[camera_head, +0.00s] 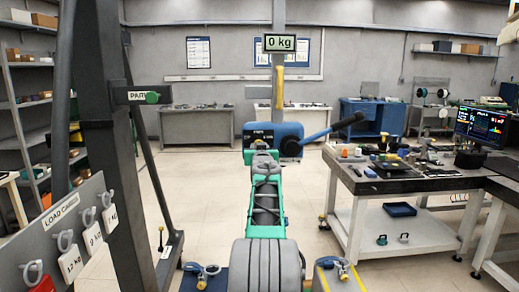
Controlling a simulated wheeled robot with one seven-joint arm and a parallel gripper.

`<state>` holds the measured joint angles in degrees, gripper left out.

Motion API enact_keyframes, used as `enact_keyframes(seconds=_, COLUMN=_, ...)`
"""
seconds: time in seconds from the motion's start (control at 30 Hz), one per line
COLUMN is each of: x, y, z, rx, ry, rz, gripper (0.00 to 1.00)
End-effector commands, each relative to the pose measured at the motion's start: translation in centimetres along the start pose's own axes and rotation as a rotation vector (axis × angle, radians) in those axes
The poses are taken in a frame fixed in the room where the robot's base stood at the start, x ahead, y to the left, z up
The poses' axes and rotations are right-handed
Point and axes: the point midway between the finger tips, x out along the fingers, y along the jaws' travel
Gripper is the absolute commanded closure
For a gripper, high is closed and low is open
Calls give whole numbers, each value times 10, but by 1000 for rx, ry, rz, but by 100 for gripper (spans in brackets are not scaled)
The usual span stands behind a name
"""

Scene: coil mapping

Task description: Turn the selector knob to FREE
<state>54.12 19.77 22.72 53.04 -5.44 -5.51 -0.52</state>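A small plate with dark lettering, hard to read but perhaps PARK (137,96), is fixed on the dark upright post at the left. A round green knob (152,97) sits at its right end; it may be the selector knob. No FREE marking can be read. My gripper cannot be made out in this view, and nothing is seen touching the knob.
A green frame with grey pads (265,210) runs up the middle to a blue housing (270,135) with a lever (335,130). A display (279,43) reads 0 kg. A load card board (60,240) stands at left, a cluttered workbench (420,185) at right.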

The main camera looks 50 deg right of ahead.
Motion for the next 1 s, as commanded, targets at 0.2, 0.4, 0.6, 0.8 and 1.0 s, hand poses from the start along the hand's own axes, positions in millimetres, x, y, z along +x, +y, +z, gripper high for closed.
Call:
enact_keyframes(seconds=0.2, x=-17, y=0, z=0, rx=0, ry=2, rz=0, gripper=66)
enact_keyframes(seconds=0.4, x=-54, y=0, z=2, rx=0, ry=2, rz=1, gripper=66)
enact_keyframes(seconds=0.6, x=-76, y=0, z=1, rx=0, ry=1, rz=0, gripper=66)
enact_keyframes(seconds=0.8, x=-78, y=0, z=0, rx=0, ry=0, rz=0, gripper=66)
enact_keyframes(seconds=1.0, x=-78, y=0, z=0, rx=1, ry=-1, rz=0, gripper=66)
